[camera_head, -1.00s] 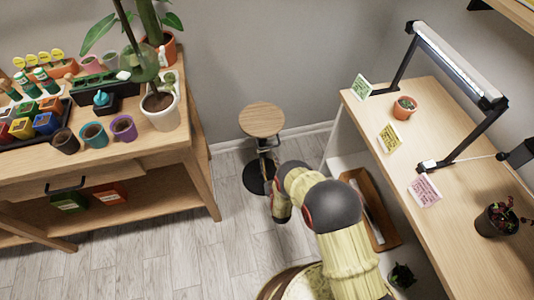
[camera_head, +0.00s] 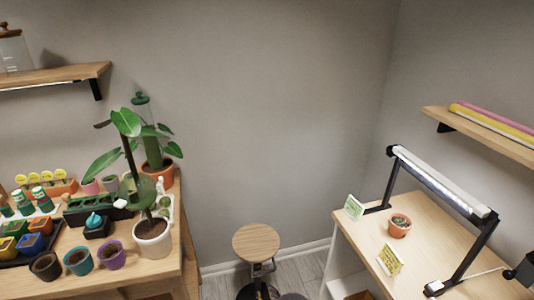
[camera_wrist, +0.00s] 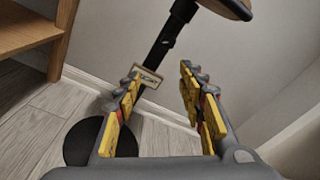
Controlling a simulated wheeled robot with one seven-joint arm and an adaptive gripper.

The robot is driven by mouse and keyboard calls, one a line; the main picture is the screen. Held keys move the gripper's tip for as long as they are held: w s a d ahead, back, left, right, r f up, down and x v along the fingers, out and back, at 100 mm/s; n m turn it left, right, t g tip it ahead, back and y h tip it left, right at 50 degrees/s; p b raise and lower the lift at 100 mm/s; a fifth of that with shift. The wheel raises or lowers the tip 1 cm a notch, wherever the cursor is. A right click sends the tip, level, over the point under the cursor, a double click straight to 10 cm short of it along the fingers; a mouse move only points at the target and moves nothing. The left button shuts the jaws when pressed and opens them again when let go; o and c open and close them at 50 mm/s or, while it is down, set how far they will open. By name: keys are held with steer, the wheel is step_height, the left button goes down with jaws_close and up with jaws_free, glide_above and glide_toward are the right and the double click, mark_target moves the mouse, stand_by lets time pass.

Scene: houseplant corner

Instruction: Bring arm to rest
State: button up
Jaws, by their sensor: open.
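My gripper (camera_wrist: 160,95) shows in the wrist view with its two yellow-padded fingers spread apart and nothing between them. Beyond the fingers is the black post of a round wooden stool (camera_wrist: 160,50), with a small label on a cord or tag near it. The stool's dark round base (camera_wrist: 88,142) lies on the floor at the left of the fingers. In the head view, the stool (camera_head: 256,242) stands between the two tables, and my gripper is out of the picture.
A potting table (camera_head: 155,275) with pots and plants stands at left, a second table (camera_head: 425,215) with a lamp (camera_head: 440,182), a cactus pot (camera_head: 399,226) and cards at right. Wall shelves hang at the upper left (camera_head: 60,74) and right (camera_head: 480,135). Some floor shows between the tables.

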steer(key=s+d+f+n+g+h, duration=0.2)
steer(key=s+f+n+g, duration=0.75)
steer(key=f+n, duration=0.4)
steer(key=s+d+r+n+p, duration=0.2)
steer(key=s+r, duration=0.7)
steer(key=r, duration=1.7)
steer(key=s+d+r+n+g+h+p, duration=0.1)
steer(key=s+d+r+n, duration=0.6)
steer(key=r, duration=2)
steer(key=s+d+r+n+g+h+p, duration=0.1)
steer(key=s+d+r+n+p, duration=0.3)
steer(key=r, duration=2.3)
steer(key=s+d, duration=0.4)
steer(key=s, duration=0.3)
steer(key=shift+s+d, duration=0.25)
steer(key=shift+d, duration=0.1)
